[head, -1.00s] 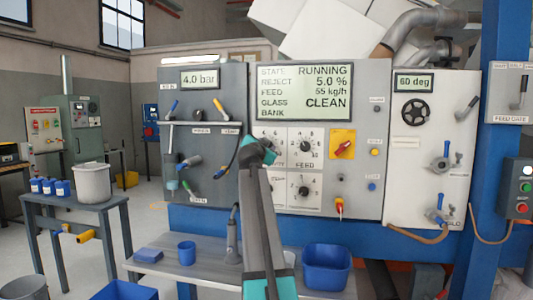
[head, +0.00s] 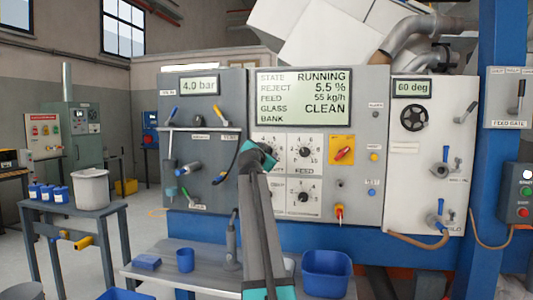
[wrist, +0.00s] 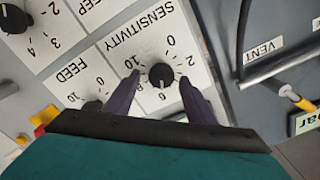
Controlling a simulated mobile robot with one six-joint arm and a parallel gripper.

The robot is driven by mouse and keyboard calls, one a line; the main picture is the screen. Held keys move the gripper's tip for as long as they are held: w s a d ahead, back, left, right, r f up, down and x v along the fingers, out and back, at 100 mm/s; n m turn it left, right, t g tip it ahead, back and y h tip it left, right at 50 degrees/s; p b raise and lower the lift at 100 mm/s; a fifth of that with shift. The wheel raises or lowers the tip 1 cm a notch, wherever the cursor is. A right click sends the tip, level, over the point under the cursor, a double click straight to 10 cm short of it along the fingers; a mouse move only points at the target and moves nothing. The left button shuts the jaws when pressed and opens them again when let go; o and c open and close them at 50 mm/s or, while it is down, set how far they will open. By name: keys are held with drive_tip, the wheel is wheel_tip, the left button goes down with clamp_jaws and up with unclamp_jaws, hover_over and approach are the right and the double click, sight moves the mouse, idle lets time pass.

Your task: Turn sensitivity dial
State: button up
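The sensitivity dial (wrist: 161,76) is a round black knob on a white plate lettered SENSITIVITY, with numbers around it. In the wrist view its white mark points down the picture, near the 6. My gripper (wrist: 161,84) is at the panel, its two dark fingers apart, one on each side of the dial. I cannot tell whether they touch the knob. In the head view the end of my arm (head: 262,155) covers most of the dial. The display (head: 304,98) reads REJECT 5.5 %, FEED 55 kg/h, GLASS CLEAN.
The feed dial (head: 305,153) and another black dial (head: 303,198) are close by. A yellow plate with a red switch (head: 342,151) is to their right. Levers fill the left panel (head: 203,145). Below, a bench holds a blue cup (head: 185,260) and blue bin (head: 326,272).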

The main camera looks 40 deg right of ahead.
drive_tip(key=shift+s+a, duration=0.1)
drive_tip(key=shift+a, duration=0.05)
drive_tip(key=v, duration=1.3)
drive_tip(key=shift+a, duration=0.25)
drive_tip(key=shift+s, duration=0.15)
idle(0.5)
